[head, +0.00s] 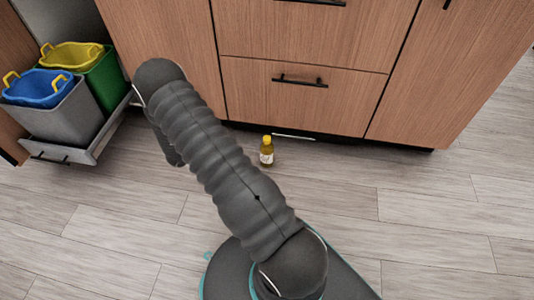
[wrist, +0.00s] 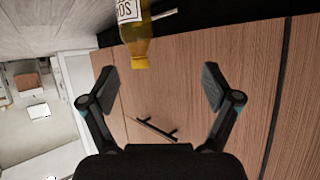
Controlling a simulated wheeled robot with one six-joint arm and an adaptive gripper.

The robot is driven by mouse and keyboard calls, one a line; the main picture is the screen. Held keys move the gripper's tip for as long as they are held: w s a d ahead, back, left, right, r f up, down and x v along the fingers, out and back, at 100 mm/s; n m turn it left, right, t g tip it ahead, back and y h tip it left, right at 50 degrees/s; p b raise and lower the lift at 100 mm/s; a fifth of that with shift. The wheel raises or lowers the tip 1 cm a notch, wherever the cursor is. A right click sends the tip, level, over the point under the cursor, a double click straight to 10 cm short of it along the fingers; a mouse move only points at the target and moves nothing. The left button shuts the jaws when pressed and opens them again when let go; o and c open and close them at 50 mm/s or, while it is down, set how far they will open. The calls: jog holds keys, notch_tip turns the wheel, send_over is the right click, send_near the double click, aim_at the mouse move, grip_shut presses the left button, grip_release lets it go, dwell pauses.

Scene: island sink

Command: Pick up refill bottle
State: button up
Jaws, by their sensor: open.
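The refill bottle (head: 267,152) is a small bottle of amber liquid with a yellow cap and a white label. In the head view it stands upright on the floor in front of the wooden cabinet, just right of my arm. In the wrist view the bottle (wrist: 136,30) shows at the top edge, cap end toward my gripper, partly cut off by the frame. My gripper (wrist: 158,85) is open and empty, with the bottle beyond its fingertips and slightly left of the middle. In the head view my gripper is hidden behind my arm.
The wooden cabinet (head: 300,50) with dark handles stands close behind the bottle. At the left, a pulled-out drawer holds a grey bin (head: 60,118) with a blue bucket and a green bin (head: 105,82) with a yellow bucket. The floor (head: 430,210) at the right is clear.

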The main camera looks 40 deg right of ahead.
aim_at(267, 149)
jog(key=shift+g, duration=0.8)
jog(key=shift+s+a+f+b+x, duration=0.1)
jog(key=shift+s+b+x, duration=0.3)
jog(key=shift+x, duration=2.15)
jog(key=shift+s+a+f+b+x, duration=0.2)
jog(key=shift+s+x, duration=0.3)
jog(key=shift+x, duration=2)
jog(key=shift+s+a+r+b+x, duration=0.1)
jog(key=shift+s+b+x, duration=0.3)
jog(key=shift+x, duration=2.15)
jog(key=c, duration=1.4)
jog(key=shift+o, duration=0.2)
